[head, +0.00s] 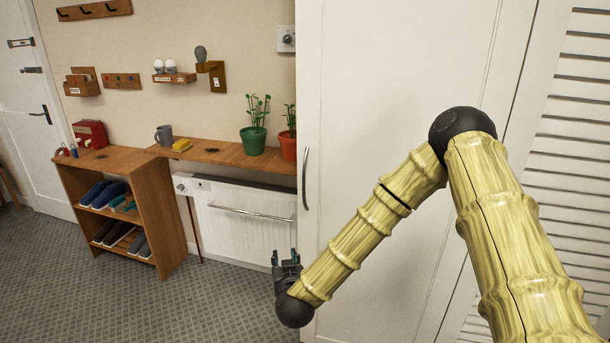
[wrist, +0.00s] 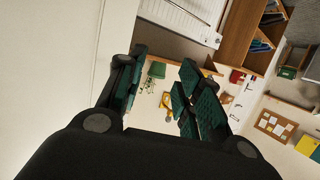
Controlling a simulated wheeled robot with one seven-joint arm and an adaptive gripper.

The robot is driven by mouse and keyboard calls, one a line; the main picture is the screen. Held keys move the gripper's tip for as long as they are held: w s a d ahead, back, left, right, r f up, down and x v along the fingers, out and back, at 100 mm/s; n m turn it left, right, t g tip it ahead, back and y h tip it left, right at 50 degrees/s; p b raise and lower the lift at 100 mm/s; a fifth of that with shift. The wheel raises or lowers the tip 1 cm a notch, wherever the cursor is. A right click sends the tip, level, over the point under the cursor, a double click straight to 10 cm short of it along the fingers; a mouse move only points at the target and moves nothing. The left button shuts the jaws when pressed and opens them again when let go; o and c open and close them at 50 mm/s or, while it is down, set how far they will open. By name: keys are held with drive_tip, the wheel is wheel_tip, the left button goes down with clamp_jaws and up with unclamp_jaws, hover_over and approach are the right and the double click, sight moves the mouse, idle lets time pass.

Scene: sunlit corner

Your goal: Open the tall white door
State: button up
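The tall white door (head: 385,90) stands shut in the middle of the head view, with a slim grey upright handle (head: 305,178) near its left edge. A pale surface, probably this door, fills the left of the wrist view (wrist: 50,60). My gripper (head: 285,257) is below the handle and beside the door's left edge, fingers pointing up, apart from the handle. In the wrist view its dark green finger pads (wrist: 160,92) are spread, with nothing between them. I cannot make out the handle in the wrist view. My arm covers part of the door.
A white radiator (head: 240,228) and a wooden shelf (head: 225,154) with potted plants (head: 254,140) lie left of the door. A shoe rack (head: 155,195) stands farther left. A louvred door (head: 575,130) is at the right. Grey carpet (head: 60,290) is free at front left.

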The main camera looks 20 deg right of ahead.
sight(304, 181)
drive_tip(key=w+d+r+m+t+h+p, duration=0.1)
drive_tip(key=w+d+r+m+h, duration=0.15)
drive_tip(key=r, duration=0.55)
drive_tip(key=w+d+r+m+t+h, duration=0.1)
drive_tip(key=w+d+r+h, duration=0.25)
drive_tip(key=r, duration=0.55)
drive_tip(key=shift+n+y, duration=0.25)
drive_tip(key=shift+y, duration=0.15)
drive_tip(key=p+x, duration=0.1)
drive_tip(key=x, duration=0.2)
drive_tip(key=p+x, duration=0.1)
drive_tip(key=x, duration=0.3)
drive_tip(key=p+x, duration=0.1)
drive_tip(key=x, duration=0.3)
drive_tip(key=shift+w+d+f, duration=0.2)
drive_tip(key=shift+f, duration=0.05)
clamp_jaws()
